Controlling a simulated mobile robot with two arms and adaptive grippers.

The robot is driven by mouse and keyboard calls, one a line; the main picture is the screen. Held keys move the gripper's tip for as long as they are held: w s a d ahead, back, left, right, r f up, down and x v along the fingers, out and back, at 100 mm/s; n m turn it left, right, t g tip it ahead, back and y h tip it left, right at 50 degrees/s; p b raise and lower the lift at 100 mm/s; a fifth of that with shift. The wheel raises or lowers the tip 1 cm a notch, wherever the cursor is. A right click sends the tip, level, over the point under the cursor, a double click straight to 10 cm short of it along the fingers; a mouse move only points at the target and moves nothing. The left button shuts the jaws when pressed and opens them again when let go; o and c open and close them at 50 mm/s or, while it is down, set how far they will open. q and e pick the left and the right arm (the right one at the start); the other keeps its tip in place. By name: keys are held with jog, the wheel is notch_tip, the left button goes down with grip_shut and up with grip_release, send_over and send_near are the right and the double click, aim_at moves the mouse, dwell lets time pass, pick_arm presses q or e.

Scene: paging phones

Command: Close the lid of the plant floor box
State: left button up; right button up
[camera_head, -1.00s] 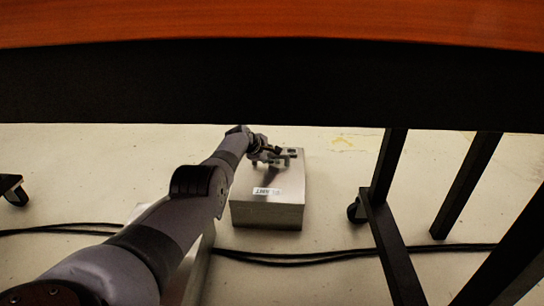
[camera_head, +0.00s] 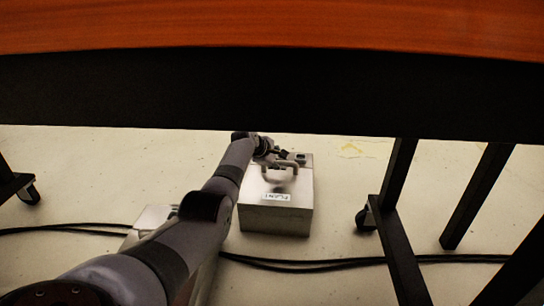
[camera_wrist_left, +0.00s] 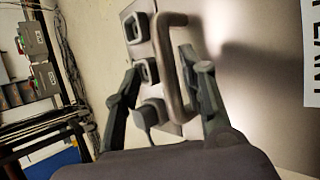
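The plant floor box (camera_head: 275,219) is a grey metal box on the floor, with a white PLANT label (camera_head: 286,199) on top. Its lid (camera_head: 255,188) appears to lie flat on the box in the head view. A bent metal handle (camera_wrist_left: 172,65) stands at the far part of the box. My left gripper (camera_head: 276,160) is at that handle. In the left wrist view its fingers (camera_wrist_left: 160,62) are spread, with the handle between them, close to the right finger. A socket plate (camera_wrist_left: 150,72) shows behind the fingers. My right gripper is out of view.
A wooden table edge (camera_head: 270,25) with a dark panel hangs above. Black table legs (camera_head: 395,230) on casters stand to the right. Another grey box (camera_head: 152,217) lies partly behind my left arm. Black cables (camera_head: 310,265) cross the floor in front.

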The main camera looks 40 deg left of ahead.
pick_arm(q)
jog(key=shift+v, duration=2.85)
jog(key=shift+d, duration=0.15)
